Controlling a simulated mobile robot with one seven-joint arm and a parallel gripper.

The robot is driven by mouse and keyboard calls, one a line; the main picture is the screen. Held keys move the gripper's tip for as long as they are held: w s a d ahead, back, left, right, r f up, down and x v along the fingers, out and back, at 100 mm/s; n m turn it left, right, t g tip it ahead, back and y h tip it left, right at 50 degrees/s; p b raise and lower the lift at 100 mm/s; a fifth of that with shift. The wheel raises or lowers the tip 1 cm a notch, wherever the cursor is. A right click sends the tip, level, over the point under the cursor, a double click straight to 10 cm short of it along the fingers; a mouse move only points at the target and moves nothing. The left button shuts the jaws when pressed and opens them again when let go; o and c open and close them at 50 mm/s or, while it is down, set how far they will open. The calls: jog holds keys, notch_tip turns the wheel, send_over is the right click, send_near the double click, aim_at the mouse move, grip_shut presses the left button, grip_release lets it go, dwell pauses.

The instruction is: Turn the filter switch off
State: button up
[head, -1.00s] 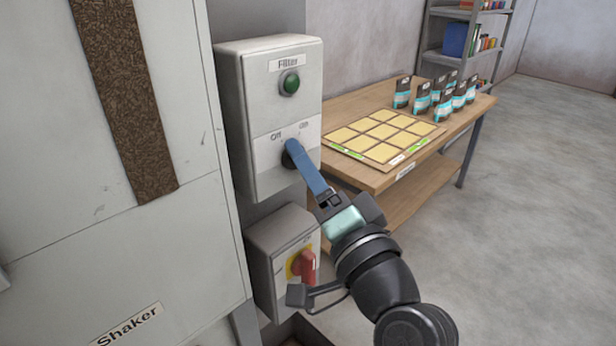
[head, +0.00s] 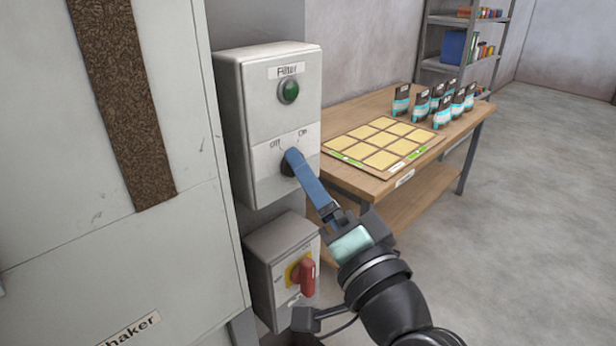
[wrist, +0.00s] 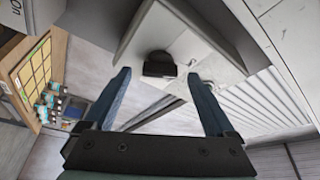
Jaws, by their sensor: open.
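The filter switch is a dark knob (head: 286,168) on the lower plate of the grey Filter box (head: 258,120), below the "Off" and "On" labels. My gripper (head: 292,156) has blue fingers and covers much of the knob in the head view. In the wrist view the black knob (wrist: 160,64) sits between and just beyond the two fingertips of my gripper (wrist: 159,76). The fingers are apart, with a gap on both sides of the knob. A green lamp (head: 288,91) is above the switch. I cannot tell which label the knob points to.
A second grey box with a red rotary handle (head: 307,278) is just below the Filter box. A large grey cabinet (head: 110,230) stands at left. A wooden table (head: 385,190) with yellow squares and several dark pouches is behind. Open floor lies at right.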

jog(key=b+v, duration=0.2)
jog(key=v, duration=0.9)
jog(key=shift+s, duration=0.2)
